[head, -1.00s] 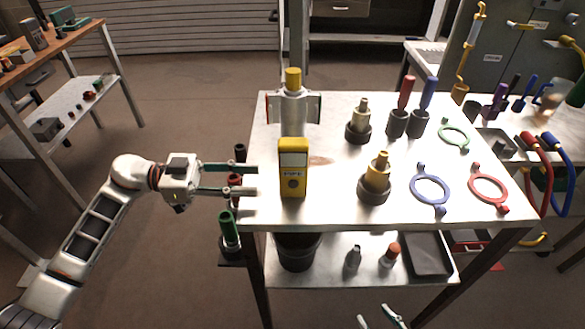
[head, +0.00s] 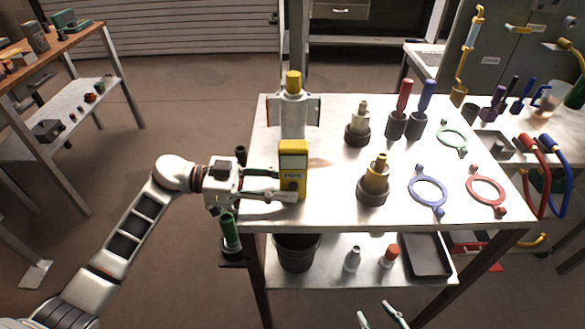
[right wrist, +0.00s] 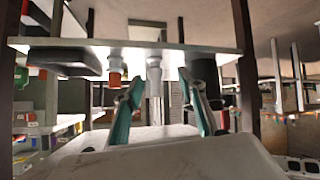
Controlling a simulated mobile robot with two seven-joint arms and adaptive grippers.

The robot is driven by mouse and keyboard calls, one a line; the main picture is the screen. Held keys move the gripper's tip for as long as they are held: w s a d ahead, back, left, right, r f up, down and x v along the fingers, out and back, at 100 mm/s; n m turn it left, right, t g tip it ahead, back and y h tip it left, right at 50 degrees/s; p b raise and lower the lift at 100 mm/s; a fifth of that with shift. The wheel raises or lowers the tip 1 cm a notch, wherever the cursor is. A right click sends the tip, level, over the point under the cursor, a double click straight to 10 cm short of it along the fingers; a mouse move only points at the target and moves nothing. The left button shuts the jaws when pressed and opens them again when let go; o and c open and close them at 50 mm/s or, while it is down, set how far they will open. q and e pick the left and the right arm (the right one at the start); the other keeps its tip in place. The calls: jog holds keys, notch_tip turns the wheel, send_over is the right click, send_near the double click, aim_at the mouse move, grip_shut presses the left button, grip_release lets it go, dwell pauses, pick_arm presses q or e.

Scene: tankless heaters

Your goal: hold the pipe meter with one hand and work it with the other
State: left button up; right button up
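The pipe meter (head: 293,160), a yellow upright block with a dark button and a label, stands near the left front edge of the metal table. My left gripper (head: 286,187) has reached it from the left. One finger crosses in front of its lower part; the other goes behind it, its tip hidden. The fingers look still apart, with no clear grip; contact cannot be told. My right gripper (head: 382,317) is low in front of the table, open and empty.
Behind the meter stands a grey fixture with a yellow cap (head: 293,82). To the right are a brass fitting (head: 376,178), blue (head: 429,190) and red rings (head: 486,189). A green-handled tool (head: 229,231) hangs at the left edge. The lower shelf (head: 330,277) holds bottles and a tray.

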pick_arm(q)
jog(key=shift+d+f, duration=0.1)
jog(key=shift+d, duration=0.25)
jog(key=c, duration=0.8)
pick_arm(e)
jog(key=shift+s+f, duration=0.1)
jog(key=shift+s, duration=0.05)
jog(key=shift+s+a+f, duration=0.1)
jog(key=shift+s, duration=0.1)
